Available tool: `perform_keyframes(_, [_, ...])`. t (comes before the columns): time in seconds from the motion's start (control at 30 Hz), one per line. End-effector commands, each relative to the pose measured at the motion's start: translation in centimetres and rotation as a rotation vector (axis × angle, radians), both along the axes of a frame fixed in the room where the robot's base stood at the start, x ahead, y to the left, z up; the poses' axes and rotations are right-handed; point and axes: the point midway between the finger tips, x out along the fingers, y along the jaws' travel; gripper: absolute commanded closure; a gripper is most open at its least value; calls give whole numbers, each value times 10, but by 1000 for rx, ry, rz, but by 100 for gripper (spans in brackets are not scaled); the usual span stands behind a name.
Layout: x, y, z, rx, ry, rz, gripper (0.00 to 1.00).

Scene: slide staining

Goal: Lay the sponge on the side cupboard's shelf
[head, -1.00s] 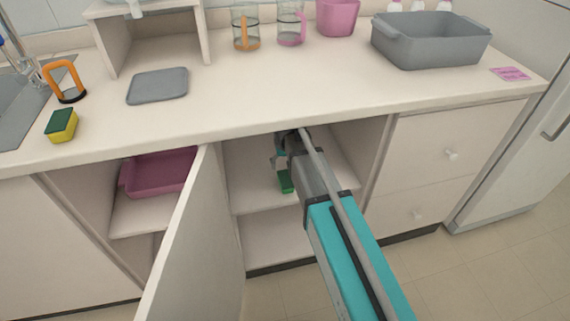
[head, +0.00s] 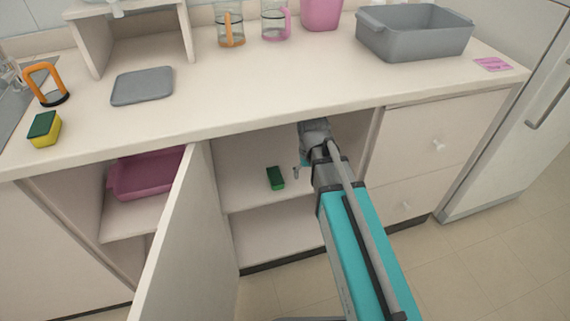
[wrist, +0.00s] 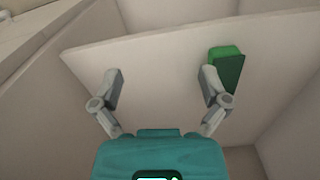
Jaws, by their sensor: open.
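A green sponge (head: 275,178) lies on the side cupboard's shelf (head: 245,197), left of my gripper. In the wrist view the sponge (wrist: 226,65) shows a bright green side and a darker green face, just beyond my right finger, which overlaps it in the picture. My gripper (wrist: 161,76) is open with nothing between its fingers. In the head view the arm reaches into the cupboard and the gripper is mostly hidden by my wrist. A second sponge, yellow with a dark green top (head: 44,129), lies on the counter near the sink.
The open cupboard door (head: 178,240) stands left of my arm. A pink tray (head: 145,176) sits on a shelf behind it. The counter (head: 230,98) overhangs the opening, and drawers (head: 425,155) stand to the right. The shelf around the sponge is mostly clear.

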Motion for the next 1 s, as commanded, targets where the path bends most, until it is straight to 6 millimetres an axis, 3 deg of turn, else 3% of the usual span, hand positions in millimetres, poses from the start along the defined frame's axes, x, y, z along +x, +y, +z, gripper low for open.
perform_keyframes(0.03, [-20,-19,0,0,0,-27,5])
perform_keyframes(0.1, [-36,-38,0,0,0,-57,5])
perform_keyframes(0.33, [-72,-78,0,1,0,-127,5])
perform_keyframes(0.5, [-78,-86,0,1,0,-141,5])
perform_keyframes(1.0, [-77,-86,0,0,0,-141,5])
